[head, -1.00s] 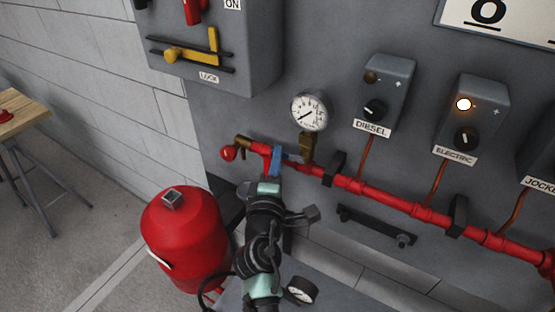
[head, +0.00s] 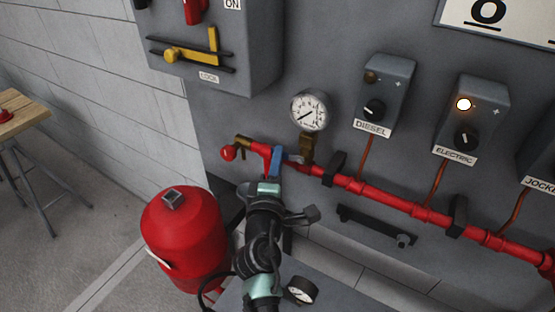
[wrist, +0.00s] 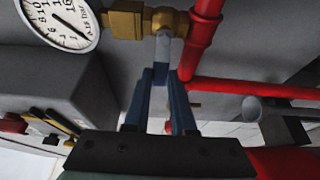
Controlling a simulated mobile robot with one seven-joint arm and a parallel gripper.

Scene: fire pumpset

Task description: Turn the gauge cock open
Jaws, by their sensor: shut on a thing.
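The gauge cock (head: 306,148) is a brass fitting under the round white pressure gauge (head: 309,111), on the red pipe. In the wrist view the brass cock (wrist: 150,22) is at the top, with a short light-grey lever (wrist: 162,47) pointing down from it toward my gripper. My gripper (head: 277,158) has blue fingers and is left of the cock in the head view. In the wrist view the fingers (wrist: 161,75) are closed on the lever's end. The fingers hide the gripped part of the lever. The gauge needle points to the lower left.
The red pipe (head: 380,195) runs right along the grey panel, with black brackets. A brass-ended branch with a red knob (head: 228,153) is just left of my gripper. A red tank (head: 185,240) stands below left. Diesel and electric switch boxes (head: 387,95) are at right.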

